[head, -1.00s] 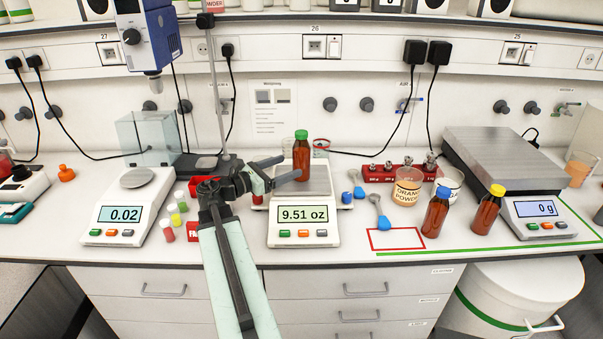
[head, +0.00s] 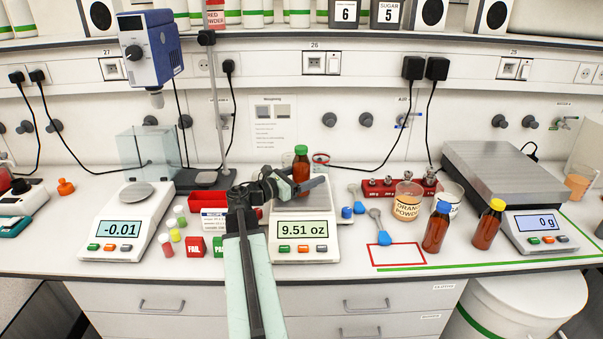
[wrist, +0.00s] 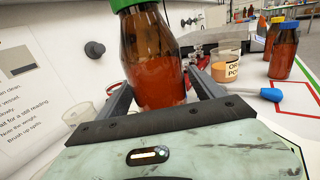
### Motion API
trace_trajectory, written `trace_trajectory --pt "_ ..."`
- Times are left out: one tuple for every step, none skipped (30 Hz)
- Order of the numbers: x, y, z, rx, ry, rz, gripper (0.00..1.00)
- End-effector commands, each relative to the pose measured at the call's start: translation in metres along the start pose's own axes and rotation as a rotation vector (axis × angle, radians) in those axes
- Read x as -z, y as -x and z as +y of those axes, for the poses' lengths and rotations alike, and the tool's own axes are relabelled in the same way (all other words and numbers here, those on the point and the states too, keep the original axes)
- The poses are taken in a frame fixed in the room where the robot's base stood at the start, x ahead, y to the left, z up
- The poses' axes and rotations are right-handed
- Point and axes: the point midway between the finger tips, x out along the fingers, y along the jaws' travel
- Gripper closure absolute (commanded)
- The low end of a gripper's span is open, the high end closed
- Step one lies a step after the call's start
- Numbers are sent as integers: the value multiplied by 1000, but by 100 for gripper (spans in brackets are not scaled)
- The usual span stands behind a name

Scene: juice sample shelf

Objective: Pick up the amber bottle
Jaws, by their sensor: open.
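An amber bottle with a green cap (head: 301,164) stands upright on the middle scale (head: 304,229), whose display reads 9.51 oz. My gripper (head: 304,187) is open, with its fingers around the lower part of this bottle. In the wrist view the bottle (wrist: 152,60) stands between the two fingers, its base hidden behind the gripper's palm. Contact between fingers and glass is not clear. Two more amber bottles stand on the bench at right, one with a blue cap (head: 435,229) and one with a yellow cap (head: 488,225).
An orange powder beaker (head: 407,201), a red weight block (head: 381,190) and a blue scoop (head: 378,226) lie right of the middle scale. Small vials, a red FAIL block (head: 195,247) and another scale (head: 126,222) are at left. A red outlined rectangle (head: 397,256) is empty.

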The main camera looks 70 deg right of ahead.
Motion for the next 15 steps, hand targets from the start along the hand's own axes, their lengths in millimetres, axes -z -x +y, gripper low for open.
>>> trace_trajectory --pt "0 0 0 0 0 0 23" --pt "0 0 0 0 0 0 26" --pt "0 0 0 0 0 0 37" --pt "0 0 0 0 0 0 45" --pt "0 0 0 0 0 0 53" --pt "0 0 0 1 0 0 65" --pt "0 0 0 1 0 0 73" --pt "0 0 0 1 0 0 81" --pt "0 0 0 1 0 0 92" --pt "0 0 0 1 0 0 100" --pt "0 0 0 1 0 0 100" --pt "0 0 0 1 0 0 100" --pt "0 0 0 1 0 0 100" --pt "0 0 0 1 0 0 100" --pt "0 0 0 1 0 0 100"
